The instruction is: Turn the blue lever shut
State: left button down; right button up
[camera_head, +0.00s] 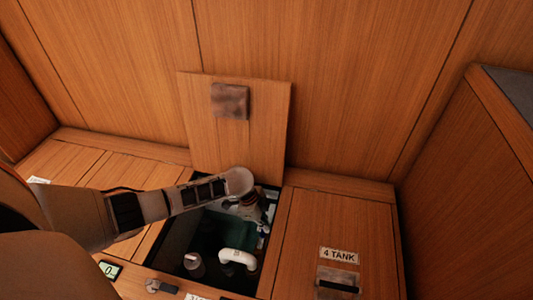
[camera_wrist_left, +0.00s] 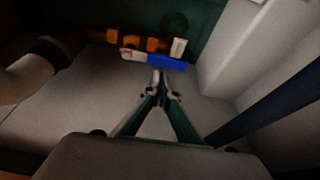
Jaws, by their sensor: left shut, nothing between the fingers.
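In the left wrist view the blue lever (camera_wrist_left: 167,62) lies crosswise just beyond my fingertips, slightly tilted, with a white piece (camera_wrist_left: 134,55) at its left end. Behind it is a row of orange fittings (camera_wrist_left: 132,42) and a short white cylinder (camera_wrist_left: 178,47). My left gripper (camera_wrist_left: 162,80) is shut and empty, its tips pointing at the lever; I cannot tell whether they touch it. In the head view my left arm reaches down into the open floor hatch, and I cannot make out the lever there. My right gripper is not in view.
The hatch lid (camera_head: 205,145) stands open against the wooden wall. A white pipe elbow (camera_head: 238,257) and a pale capped cylinder (camera_head: 194,265) sit inside the hatch. A closed panel labelled "4 TANK" (camera_head: 339,255) is to the right. In the wrist view a pale wall (camera_wrist_left: 238,45) rises close on the right.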

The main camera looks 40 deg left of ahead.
pick_arm(q)
jog(key=shift+x, duration=0.95)
jog(key=shift+w, duration=0.1)
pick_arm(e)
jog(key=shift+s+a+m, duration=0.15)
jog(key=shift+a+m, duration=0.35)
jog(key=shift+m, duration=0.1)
pick_arm(q)
jog(key=shift+a+r, duration=0.15)
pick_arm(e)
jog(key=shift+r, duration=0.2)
